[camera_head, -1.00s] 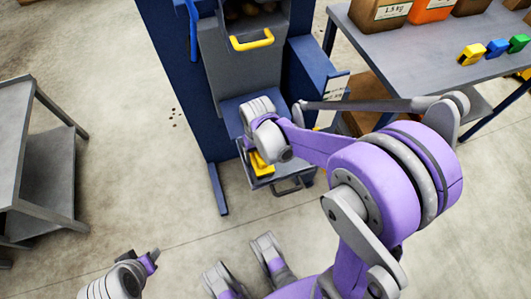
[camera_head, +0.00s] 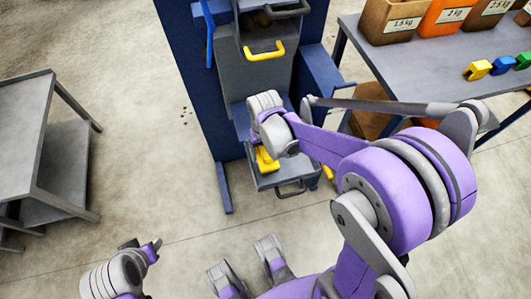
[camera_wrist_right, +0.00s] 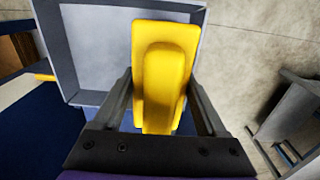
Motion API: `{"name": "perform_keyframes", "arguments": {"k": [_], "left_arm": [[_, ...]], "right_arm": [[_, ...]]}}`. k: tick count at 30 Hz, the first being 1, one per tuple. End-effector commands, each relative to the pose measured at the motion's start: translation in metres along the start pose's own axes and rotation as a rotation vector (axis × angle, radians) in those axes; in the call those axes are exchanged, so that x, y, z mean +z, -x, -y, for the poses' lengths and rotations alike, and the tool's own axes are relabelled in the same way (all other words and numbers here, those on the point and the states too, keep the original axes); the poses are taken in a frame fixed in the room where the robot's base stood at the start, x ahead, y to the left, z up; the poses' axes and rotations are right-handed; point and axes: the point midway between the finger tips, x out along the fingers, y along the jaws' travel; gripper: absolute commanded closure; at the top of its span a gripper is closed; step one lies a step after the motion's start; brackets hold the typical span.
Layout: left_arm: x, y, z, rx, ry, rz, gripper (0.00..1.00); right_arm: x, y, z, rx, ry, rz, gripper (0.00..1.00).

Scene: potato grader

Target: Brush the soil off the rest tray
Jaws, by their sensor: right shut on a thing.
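The grey rest tray (camera_head: 290,181), with a dark front handle, sits low at the front of the blue machine. In the right wrist view its pale interior and raised rim (camera_wrist_right: 52,45) show behind a yellow brush (camera_wrist_right: 165,75). My right gripper (camera_wrist_right: 165,112) is shut on the brush and holds it over the tray. In the head view the brush (camera_head: 266,161) shows below my right wrist, which hides part of the tray. I cannot make out soil in the tray or the brush's bristles. My left gripper (camera_head: 143,247) is low at the left, away from the machine; its jaw opening is unclear.
A drawer with a yellow handle (camera_head: 265,52) is above the tray. A grey table (camera_head: 415,90) with weight-labelled boxes and coloured clips stands at the right. A grey shelf cart (camera_head: 55,150) stands at the left.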

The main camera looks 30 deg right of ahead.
Motion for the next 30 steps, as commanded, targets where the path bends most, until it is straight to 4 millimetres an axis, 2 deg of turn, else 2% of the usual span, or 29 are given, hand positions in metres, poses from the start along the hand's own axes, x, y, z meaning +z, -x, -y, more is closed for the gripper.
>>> {"name": "perform_keyframes", "arguments": {"k": [3,13,24,30], "left_arm": [[-0.003,0.006,0.000,0.000,0.000,-0.002,0.53],[-0.003,0.007,0.000,0.000,0.000,-0.002,0.53],[-0.013,0.028,0.000,0.000,0.000,-0.010,0.53],[-0.013,0.027,0.000,0.000,0.000,-0.009,0.53]], "right_arm": [[0.000,0.009,0.000,0.000,0.000,0.000,0.86],[0.000,0.009,-0.001,0.001,0.000,0.000,0.86],[0.000,0.038,-0.001,0.001,0.000,-0.001,0.86],[0.000,0.037,-0.001,0.001,0.000,0.000,0.86]]}}
